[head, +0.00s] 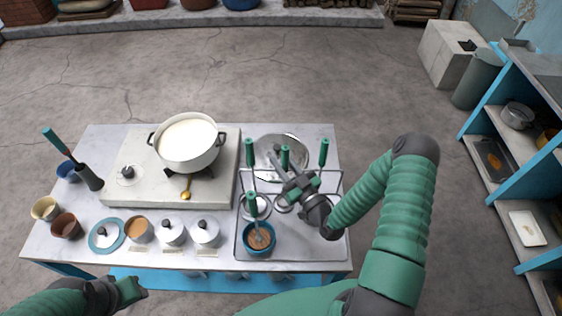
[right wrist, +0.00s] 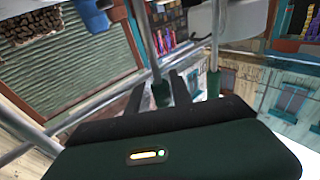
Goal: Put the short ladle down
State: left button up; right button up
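Several green-handled utensils stand at the metal rack (head: 340,185) on the right of the table. My right gripper (head: 281,167) is at the middle green handle (head: 284,153), which I take for the short ladle's. In the right wrist view, this handle (right wrist: 160,94) shows between or just beyond the fingertips (right wrist: 157,84), with a small gap on its left side. The ladle's bowl cannot be made out. My left gripper (head: 127,291) is low at the left, apart from the table; its fingers are not clear.
A white pot (head: 188,146) of milk stands on the stove slab (head: 120,150). A blue cup (head: 259,240) with brown contents and a green handle is at the rack's front. Lidded pots (head: 205,234) line the front edge. Green handles (head: 250,153) (head: 323,152) flank the gripper.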

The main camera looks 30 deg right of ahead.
jog(key=shift+o, duration=1.1)
jog(key=shift+d, duration=0.1)
jog(key=n+g+y+b, duration=0.25)
jog(key=n+g, duration=0.25)
jog(key=g, duration=0.3)
send_over(286, 206)
notch_tip(286, 206, down, 8)
jog(key=shift+s+f, duration=0.1)
jog(key=shift+f+g+h, duration=0.15)
jog(key=shift+g+h, duration=0.6)
jog(key=shift+g, duration=0.25)
jog(key=s+a+r+m+g+h, duration=0.2)
jog(key=s+a+r+m+g, duration=0.3)
jog(key=s+a+r+g, duration=0.2)
notch_tip(286, 206, up, 2)
jog(key=s, duration=0.2)
jog(key=shift+s+a, duration=0.3)
jog(key=shift+s, duration=0.05)
